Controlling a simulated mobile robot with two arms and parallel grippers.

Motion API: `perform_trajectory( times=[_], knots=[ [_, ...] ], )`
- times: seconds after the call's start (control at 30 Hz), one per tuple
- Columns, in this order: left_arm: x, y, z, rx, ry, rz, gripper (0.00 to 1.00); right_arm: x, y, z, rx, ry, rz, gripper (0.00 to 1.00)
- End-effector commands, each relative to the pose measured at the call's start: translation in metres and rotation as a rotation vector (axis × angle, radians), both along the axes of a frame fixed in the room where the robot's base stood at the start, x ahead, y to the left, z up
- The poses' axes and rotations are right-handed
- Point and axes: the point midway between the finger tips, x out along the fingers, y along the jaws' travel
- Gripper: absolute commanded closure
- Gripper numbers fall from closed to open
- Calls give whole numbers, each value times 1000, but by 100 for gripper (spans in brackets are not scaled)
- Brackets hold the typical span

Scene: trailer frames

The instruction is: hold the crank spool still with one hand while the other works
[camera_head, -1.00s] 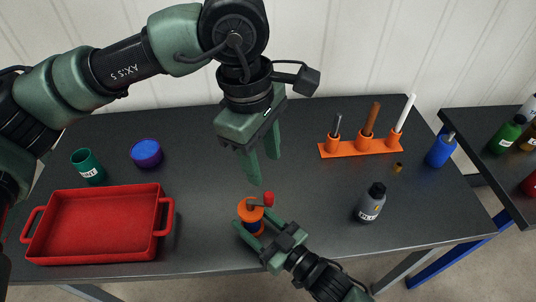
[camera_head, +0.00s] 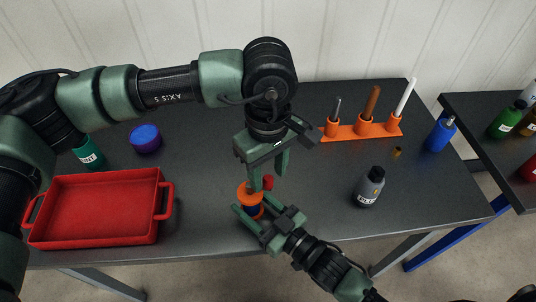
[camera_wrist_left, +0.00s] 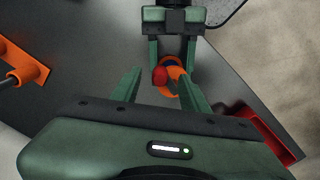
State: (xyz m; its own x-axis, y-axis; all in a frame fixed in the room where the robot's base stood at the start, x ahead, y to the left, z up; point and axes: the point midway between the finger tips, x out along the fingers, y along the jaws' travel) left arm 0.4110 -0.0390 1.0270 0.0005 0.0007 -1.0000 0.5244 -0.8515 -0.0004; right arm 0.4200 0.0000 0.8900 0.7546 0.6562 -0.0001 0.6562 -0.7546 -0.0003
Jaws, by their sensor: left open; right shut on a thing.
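The crank spool (camera_head: 248,197) stands on the dark table, with an orange top, a blue body and a red crank knob (camera_head: 268,183). My right gripper (camera_head: 255,213) comes in from the front and is shut on the spool's body. My left gripper (camera_head: 268,179) points down from above, open, with its fingers around the height of the knob. In the left wrist view the red knob (camera_wrist_left: 160,76) lies between the left fingers (camera_wrist_left: 158,79), apart from at least the left-hand one. The spool (camera_wrist_left: 174,78) shows just beyond. Part of the crank arm is hidden by a finger.
A red tray (camera_head: 95,240) stands left, near a green cup (camera_head: 90,155) and a blue-purple round container (camera_head: 146,139). An orange rack (camera_head: 362,130) with upright rods is back right. A grey bottle (camera_head: 370,187) and blue bottle (camera_head: 439,134) stand right.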

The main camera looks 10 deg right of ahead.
Motion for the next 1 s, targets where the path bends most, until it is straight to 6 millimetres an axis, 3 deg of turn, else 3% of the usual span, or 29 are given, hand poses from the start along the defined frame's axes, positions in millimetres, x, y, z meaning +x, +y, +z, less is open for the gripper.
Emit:
perform_trajectory(
  times=[0.2, 0.47, 0.5, 0.67, 1.0],
  knots=[
    [0, 0, -16, -1, -1, 0, 55, 0, 0, 0, 0, 0, 0, 96],
    [0, 0, -17, -1, -1, 0, 55, 0, 0, 0, 0, 0, 0, 96],
    [0, 0, -17, -1, -1, 0, 58, 0, 0, 0, 0, 0, 0, 96],
    [0, 0, -17, 0, 0, 0, 100, 0, 0, 0, 0, 0, 0, 96],
    [-6, 2, -17, 0, 0, -2, 100, 0, 0, 0, 0, 0, 0, 96]
  ],
)
